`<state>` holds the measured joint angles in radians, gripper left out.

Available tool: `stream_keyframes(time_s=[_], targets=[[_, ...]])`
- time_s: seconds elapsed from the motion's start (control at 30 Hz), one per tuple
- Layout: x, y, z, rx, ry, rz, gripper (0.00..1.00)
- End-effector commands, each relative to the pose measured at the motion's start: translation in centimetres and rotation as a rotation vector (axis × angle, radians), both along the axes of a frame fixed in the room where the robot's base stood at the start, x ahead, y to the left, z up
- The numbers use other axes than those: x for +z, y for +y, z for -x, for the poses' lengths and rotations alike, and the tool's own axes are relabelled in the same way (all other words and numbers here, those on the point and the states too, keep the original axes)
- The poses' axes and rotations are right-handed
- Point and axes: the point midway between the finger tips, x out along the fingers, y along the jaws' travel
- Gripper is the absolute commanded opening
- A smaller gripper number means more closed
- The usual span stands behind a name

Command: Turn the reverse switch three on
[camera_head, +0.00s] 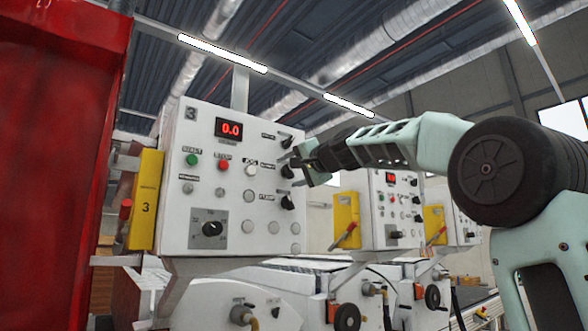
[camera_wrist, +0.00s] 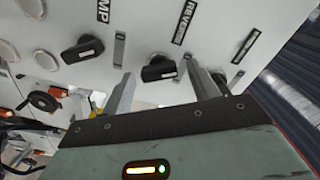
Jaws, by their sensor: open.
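The control panel marked 3 (camera_head: 240,175) is white and faces me in the head view. The reverse switch (camera_wrist: 158,68) is a black rotary knob with a pale mark, beside the label REVERSE in the wrist view. In the head view it is the middle knob (camera_head: 287,171) of the panel's right column. My gripper (camera_head: 303,170) is open, close to this knob at the panel's right side. In the wrist view its fingers (camera_wrist: 160,85) stand on either side of the knob, with nothing gripped. I cannot tell whether they touch it.
A knob by the PUMP label (camera_wrist: 82,48) and another black knob (camera_wrist: 220,78) flank the reverse switch. A yellow box (camera_head: 146,200) is on the panel's left side. A red structure (camera_head: 55,150) fills the far left. More panels (camera_head: 393,205) stand behind to the right.

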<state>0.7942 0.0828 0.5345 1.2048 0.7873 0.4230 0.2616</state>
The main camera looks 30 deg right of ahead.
Motion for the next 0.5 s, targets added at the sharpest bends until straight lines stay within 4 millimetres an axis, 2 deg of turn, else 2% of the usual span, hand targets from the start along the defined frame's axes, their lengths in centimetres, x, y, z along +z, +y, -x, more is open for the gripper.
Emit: stream_keyframes(time_s=[0.03, 0.2, 0.5], targets=[[-0.01, 0.01, 0.01, 0.000, 0.000, 0.000, 0.60], [0.01, 0.00, 0.02, 0.000, 0.000, 0.000, 0.15], [0.00, 0.01, 0.03, 0.001, 0.001, -0.021, 0.15]])
